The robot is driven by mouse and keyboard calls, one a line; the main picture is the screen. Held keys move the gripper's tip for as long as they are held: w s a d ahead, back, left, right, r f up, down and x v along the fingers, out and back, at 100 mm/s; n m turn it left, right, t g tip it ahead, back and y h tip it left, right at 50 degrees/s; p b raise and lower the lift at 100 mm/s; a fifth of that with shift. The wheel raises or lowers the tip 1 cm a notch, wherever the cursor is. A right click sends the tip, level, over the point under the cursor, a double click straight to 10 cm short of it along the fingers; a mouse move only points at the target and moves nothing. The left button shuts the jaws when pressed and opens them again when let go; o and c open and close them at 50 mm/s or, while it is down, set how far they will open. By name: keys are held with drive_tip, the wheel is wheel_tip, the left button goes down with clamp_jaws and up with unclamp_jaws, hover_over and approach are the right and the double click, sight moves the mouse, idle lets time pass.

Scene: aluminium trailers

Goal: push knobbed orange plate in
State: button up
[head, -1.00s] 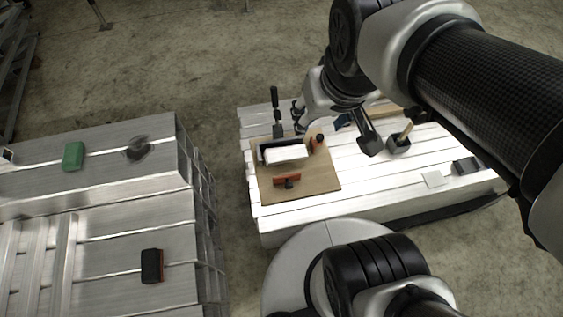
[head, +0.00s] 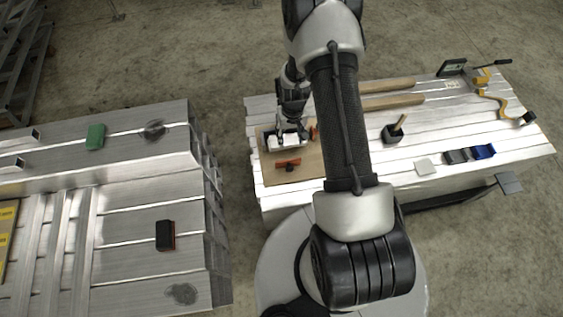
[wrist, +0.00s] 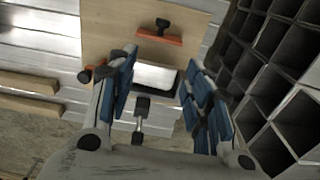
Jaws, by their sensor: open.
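An orange plate with a black knob (head: 288,163) lies on the front part of a wooden board (head: 310,172), apart from the white block. It also shows in the wrist view (wrist: 158,37). A second orange piece with a dark round knob (wrist: 93,72) is beside the block, partly hidden by a finger. The white block (wrist: 155,77) sits in a dark holder on the board. My gripper (wrist: 159,76) is open, its blue-padded fingers on either side of the block in the picture. I cannot tell whether they touch it. A black-handled clamp (wrist: 140,115) shows between the fingers.
The board lies on a slatted aluminium trailer bed (head: 440,125). Wooden bars (head: 390,102), a dark cup with a stick (head: 393,132) and yellow tools (head: 490,97) lie to the right. Another trailer (head: 110,220) with a green block (head: 95,137) stands left, across a gap.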

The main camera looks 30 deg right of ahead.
approach(290, 168)
drive_tip(key=f+b, duration=0.2)
drive_tip(key=f, duration=0.3)
drive_tip(key=f+b, duration=0.3)
drive_tip(key=f, duration=0.2)
drive_tip(key=shift+w, duration=0.25)
drive_tip(key=shift+c, duration=0.5)
clamp_jaws()
